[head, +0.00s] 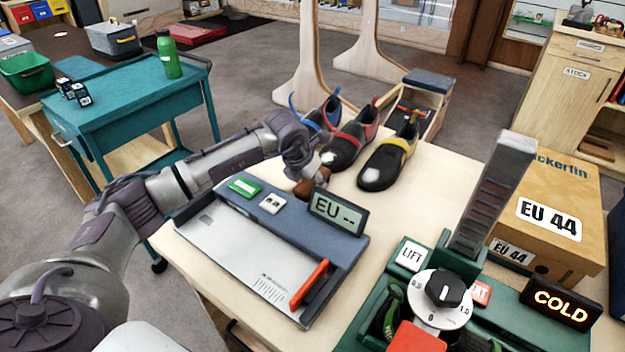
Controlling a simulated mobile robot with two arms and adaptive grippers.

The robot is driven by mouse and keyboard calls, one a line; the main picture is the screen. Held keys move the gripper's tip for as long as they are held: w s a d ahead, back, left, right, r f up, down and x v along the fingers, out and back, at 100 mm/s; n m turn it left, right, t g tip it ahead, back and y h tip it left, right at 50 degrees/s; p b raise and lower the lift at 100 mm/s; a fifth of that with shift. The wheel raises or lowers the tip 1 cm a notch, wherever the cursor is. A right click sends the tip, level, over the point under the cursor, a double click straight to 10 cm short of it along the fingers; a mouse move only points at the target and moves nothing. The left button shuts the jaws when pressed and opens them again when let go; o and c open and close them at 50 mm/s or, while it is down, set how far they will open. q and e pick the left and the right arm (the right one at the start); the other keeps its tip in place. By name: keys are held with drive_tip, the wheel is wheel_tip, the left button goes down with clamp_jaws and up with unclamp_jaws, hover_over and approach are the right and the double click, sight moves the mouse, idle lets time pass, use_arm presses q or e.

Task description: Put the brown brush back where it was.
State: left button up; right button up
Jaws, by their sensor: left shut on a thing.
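My left gripper (308,172) is above the table, just behind the foot-measuring device and in front of the climbing shoes. It is shut on the brown brush (304,188), of which only small brown parts show around the fingers. The rest of the brush is hidden by my gripper and by the device's display. I cannot tell whether the brush touches the table. My right gripper is not in view.
The measuring device (235,254) has a raised display (338,213) close to my gripper. Several climbing shoes (384,165) stand behind. A green machine (400,283) and an EU 44 shoebox (565,180) are at right. The table (440,185) is bare between shoes and machine.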

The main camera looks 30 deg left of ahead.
use_arm(q)
drive_tip(key=shift+f, duration=0.1)
drive_tip(key=o, duration=1)
drive_tip(key=v, duration=1.2)
drive_tip(key=shift+r+b, duration=0.2)
drive_tip(key=shift+b, duration=0.15)
